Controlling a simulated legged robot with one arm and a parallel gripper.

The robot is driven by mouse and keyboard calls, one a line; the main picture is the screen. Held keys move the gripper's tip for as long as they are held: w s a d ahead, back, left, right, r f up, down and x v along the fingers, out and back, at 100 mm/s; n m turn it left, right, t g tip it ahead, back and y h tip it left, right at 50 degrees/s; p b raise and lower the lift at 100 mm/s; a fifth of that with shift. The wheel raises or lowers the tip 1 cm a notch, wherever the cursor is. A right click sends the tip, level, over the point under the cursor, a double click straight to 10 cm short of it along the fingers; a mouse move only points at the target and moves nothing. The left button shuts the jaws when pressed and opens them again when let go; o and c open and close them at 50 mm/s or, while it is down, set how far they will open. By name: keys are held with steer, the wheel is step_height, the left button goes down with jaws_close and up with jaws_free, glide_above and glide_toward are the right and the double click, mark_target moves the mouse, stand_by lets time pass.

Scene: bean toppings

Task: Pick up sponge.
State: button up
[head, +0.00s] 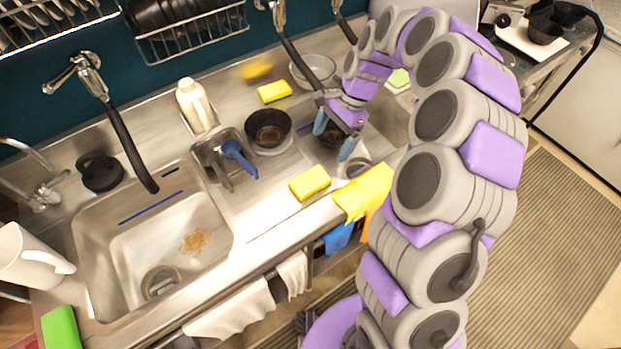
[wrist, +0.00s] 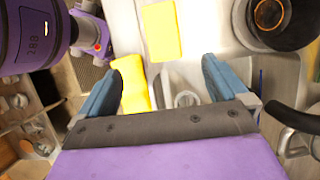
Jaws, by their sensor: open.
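A yellow sponge (head: 310,182) lies on the steel counter near its front edge, left of a draped yellow cloth (head: 363,192). A second yellow sponge (head: 275,91) lies farther back by the wall. My gripper (head: 335,135) is open and hangs above the right-hand sink, behind and to the right of the front sponge. In the wrist view my gripper (wrist: 161,67) has nothing between its blue fingers. A yellow sponge (wrist: 162,30) shows there just beyond the fingertips, not touched. The yellow cloth (wrist: 130,78) is partly hidden by the left finger.
A dark bowl (head: 268,128) stands behind the front sponge, with a small steel bin (head: 222,160) holding a blue-handled brush to its left. A large sink (head: 150,240) with brown residue lies at left. A white bottle (head: 196,105) and black hanging hoses stand nearby.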

steer(key=b, duration=0.1)
glide_toward(310, 180)
steer(key=b+x, duration=0.1)
steer(key=x, duration=0.4)
steer(key=shift+s+a+f, duration=0.1)
steer(key=shift+a+f, duration=0.05)
steer(key=shift+a, duration=0.05)
steer(key=shift+d+f, duration=0.3)
steer(key=shift+f, duration=0.05)
steer(key=b+x, duration=0.1)
steer(key=x, duration=0.3)
steer(key=shift+a+b, duration=0.15)
steer(key=shift+b, duration=0.2)
steer(key=shift+a+f, duration=0.1)
steer(key=shift+a, duration=0.35)
steer(key=shift+d, duration=0.5)
steer(key=c, duration=0.5)
steer(key=shift+a, duration=0.25)
steer(key=c, duration=0.5)
